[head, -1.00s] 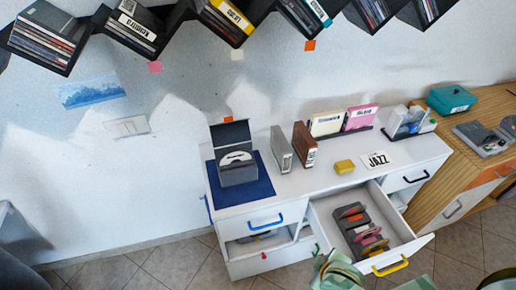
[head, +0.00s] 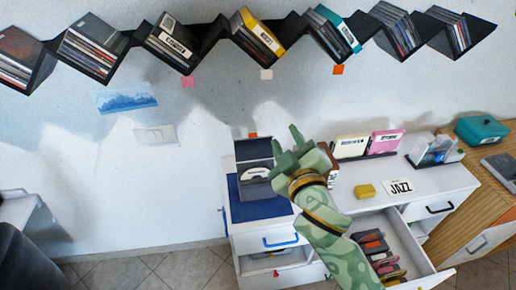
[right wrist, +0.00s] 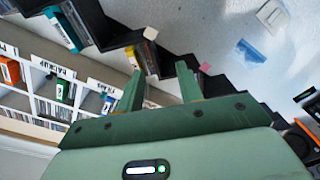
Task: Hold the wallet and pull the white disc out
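The wallet (head: 241,152) is a dark grey case standing open on a blue mat on the left of the white cabinet top. The white disc (head: 256,174) sits in it, its upper part showing. My right gripper (head: 284,138) is raised in front of the wallet's right side and hides part of that side. Its fingers are apart with nothing between them; the right wrist view (right wrist: 160,72) also shows them open and empty, towards the wall and shelves. My left gripper is out of view.
The blue mat (head: 239,207) lies under the wallet. An open drawer (head: 402,232) holds several discs. A yellow block (head: 365,191) and a JAZZ card (head: 399,188) lie on the right. A black zigzag shelf (head: 203,42) spans the wall above.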

